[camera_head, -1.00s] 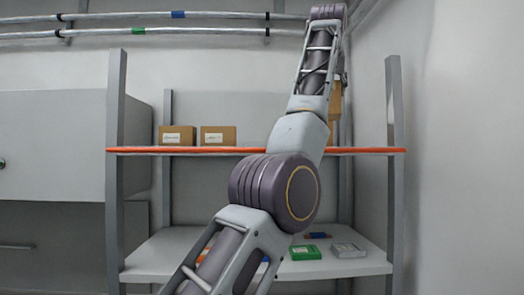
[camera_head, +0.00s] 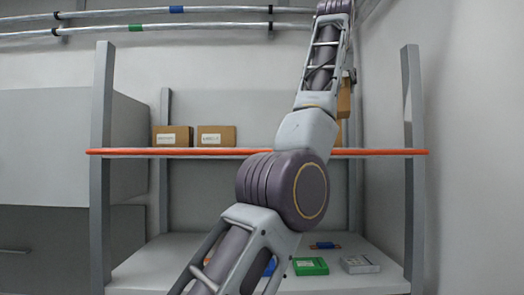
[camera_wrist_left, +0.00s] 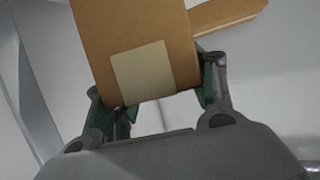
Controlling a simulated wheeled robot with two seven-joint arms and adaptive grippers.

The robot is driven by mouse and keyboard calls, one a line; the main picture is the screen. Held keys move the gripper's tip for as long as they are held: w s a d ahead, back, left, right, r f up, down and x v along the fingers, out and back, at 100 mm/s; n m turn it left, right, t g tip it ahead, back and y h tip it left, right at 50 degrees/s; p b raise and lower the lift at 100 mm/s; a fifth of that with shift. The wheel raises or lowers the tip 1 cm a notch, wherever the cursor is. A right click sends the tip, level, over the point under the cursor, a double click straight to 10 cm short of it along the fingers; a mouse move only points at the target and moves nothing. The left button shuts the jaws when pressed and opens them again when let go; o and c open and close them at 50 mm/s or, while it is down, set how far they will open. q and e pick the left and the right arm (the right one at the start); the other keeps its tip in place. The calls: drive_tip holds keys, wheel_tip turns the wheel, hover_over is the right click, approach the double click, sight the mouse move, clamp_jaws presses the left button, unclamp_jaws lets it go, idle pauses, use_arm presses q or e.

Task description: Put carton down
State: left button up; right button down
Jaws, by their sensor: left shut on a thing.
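My left gripper (camera_wrist_left: 158,100) is shut on a brown carton (camera_wrist_left: 125,25) with a pale label (camera_wrist_left: 143,72), one finger on each side of it. In the head view my left arm reaches up over the upper shelf and mostly hides the gripper. A brown carton edge (camera_head: 344,98) shows beside the arm, above the shelf. A strip of brown (camera_head: 338,134) shows just below it at shelf height. In the wrist view another brown carton (camera_wrist_left: 226,12) lies behind the held one; I cannot tell whether they touch. My right gripper is not in view.
The upper shelf (camera_head: 220,153) has an orange front edge and bears two labelled cartons (camera_head: 173,136) (camera_head: 216,136) at the left. The lower shelf (camera_head: 170,265) bears a green box (camera_head: 310,266), a grey box (camera_head: 360,264) and a small blue item (camera_head: 325,245). Posts stand at both sides.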

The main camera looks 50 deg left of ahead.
sight(340, 115)
use_arm(q)
drive_tip(key=shift+w+a+f, duration=0.1)
drive_tip(key=shift+w, duration=0.05)
drive_tip(key=shift+f, duration=0.2)
drive_tip(key=shift+f, duration=2.8)
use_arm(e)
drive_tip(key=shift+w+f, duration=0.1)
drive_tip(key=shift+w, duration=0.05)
use_arm(q)
drive_tip(key=shift+f, duration=0.1)
drive_tip(key=shift+f, duration=1.8)
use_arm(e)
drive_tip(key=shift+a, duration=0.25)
